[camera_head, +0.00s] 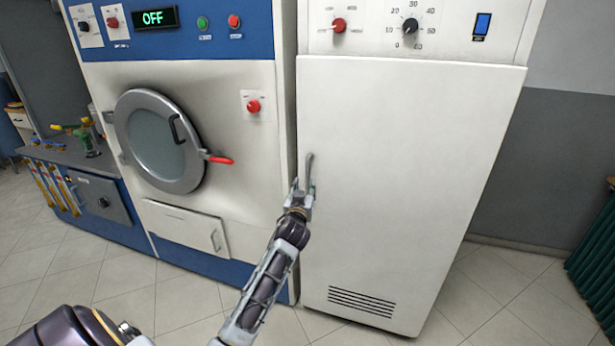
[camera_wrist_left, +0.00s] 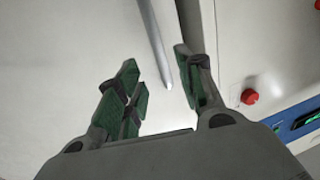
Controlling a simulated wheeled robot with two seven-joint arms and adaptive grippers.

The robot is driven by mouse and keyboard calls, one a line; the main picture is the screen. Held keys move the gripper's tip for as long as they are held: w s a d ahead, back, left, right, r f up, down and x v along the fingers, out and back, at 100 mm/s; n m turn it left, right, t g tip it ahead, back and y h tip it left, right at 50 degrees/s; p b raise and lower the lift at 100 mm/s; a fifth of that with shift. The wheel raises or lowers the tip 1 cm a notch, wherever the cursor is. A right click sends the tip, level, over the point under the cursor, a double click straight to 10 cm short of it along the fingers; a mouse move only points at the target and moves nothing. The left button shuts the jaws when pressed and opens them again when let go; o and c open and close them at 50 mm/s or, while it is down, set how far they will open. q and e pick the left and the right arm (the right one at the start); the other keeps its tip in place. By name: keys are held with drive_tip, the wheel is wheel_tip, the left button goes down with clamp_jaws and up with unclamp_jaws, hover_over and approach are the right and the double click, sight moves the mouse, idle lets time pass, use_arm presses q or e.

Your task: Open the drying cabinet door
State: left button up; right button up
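The drying cabinet is the tall white unit on the right of the head view, and its white door (camera_head: 410,170) looks shut. A grey bar handle (camera_head: 309,168) stands upright on the door's left edge. My left gripper (camera_head: 301,190) is at the handle's lower end. In the left wrist view, the gripper (camera_wrist_left: 160,90) is open, its green-padded fingers spread apart. The handle's end (camera_wrist_left: 158,50) lies between them, closer to the right finger, with a visible gap to the left one. My right gripper is not in view.
A blue and white machine (camera_head: 190,40) with a round door (camera_head: 160,140) and red-tipped lever (camera_head: 220,159) stands left of the cabinet. A workbench (camera_head: 75,155) with tools is at far left. A dark green ribbed object (camera_head: 595,255) is at far right. Tiled floor in front looks clear.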

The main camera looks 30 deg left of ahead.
sight(307, 177)
use_arm(q)
drive_tip(key=x, duration=0.4)
drive_tip(key=shift+w+a, duration=0.2)
drive_tip(key=shift+w, duration=0.25)
drive_tip(key=shift+w+a, duration=0.3)
drive_tip(key=shift+w, duration=0.35)
drive_tip(key=shift+x, duration=1.35)
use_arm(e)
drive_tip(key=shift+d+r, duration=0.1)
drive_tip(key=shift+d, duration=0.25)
